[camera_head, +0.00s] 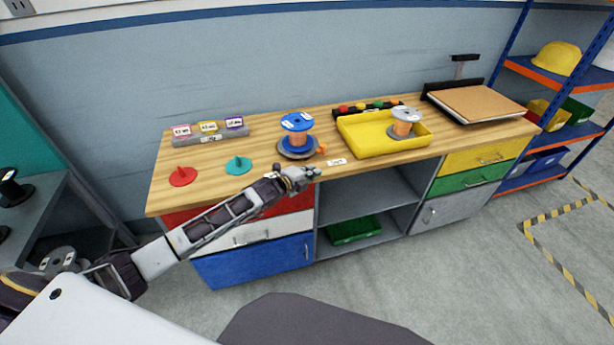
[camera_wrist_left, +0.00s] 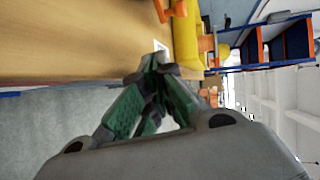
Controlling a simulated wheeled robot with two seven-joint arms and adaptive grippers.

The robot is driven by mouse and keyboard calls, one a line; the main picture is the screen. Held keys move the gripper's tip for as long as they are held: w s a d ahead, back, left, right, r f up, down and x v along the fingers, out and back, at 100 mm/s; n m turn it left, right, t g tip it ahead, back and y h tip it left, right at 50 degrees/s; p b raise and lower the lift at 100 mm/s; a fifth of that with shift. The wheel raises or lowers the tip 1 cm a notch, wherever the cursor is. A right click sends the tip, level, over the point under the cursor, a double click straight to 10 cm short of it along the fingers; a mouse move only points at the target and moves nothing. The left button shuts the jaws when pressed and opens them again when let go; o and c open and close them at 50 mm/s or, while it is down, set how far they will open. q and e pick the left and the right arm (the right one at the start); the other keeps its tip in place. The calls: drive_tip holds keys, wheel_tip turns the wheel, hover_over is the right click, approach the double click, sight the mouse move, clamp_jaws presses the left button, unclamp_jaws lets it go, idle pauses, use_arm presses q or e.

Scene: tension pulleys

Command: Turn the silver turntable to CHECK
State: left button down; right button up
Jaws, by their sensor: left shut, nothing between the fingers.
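The silver turntable (camera_head: 285,153) sits near the front edge of the wooden bench top. A blue-topped spool (camera_head: 298,123) stands on it. An orange peg (camera_head: 322,149) is at its right side, and an orange piece (camera_wrist_left: 168,8) shows at the top of the left wrist view. A white label (camera_head: 337,162) lies on the bench to the right; its text is too small to read. My left gripper (camera_head: 316,172) is shut and empty at the bench's front edge, in front of the turntable and apart from it. It also shows in the left wrist view (camera_wrist_left: 153,66). My right gripper is not in view.
A yellow tray (camera_head: 375,151) holding a silver-topped spool (camera_head: 405,121) stands to the right. Red (camera_head: 183,176) and teal (camera_head: 238,165) pegged discs lie to the left. A grey label rack (camera_head: 210,138) and a row of coloured buttons (camera_head: 368,108) stand behind.

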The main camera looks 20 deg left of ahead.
use_arm(q)
drive_tip(key=shift+d+v, duration=0.2)
drive_tip(key=shift+v, duration=0.8)
drive_tip(key=shift+d+v, duration=0.2)
drive_tip(key=shift+v, duration=0.8)
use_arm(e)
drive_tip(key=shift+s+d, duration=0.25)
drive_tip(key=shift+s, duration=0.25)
use_arm(q)
drive_tip(key=shift+s, duration=0.15)
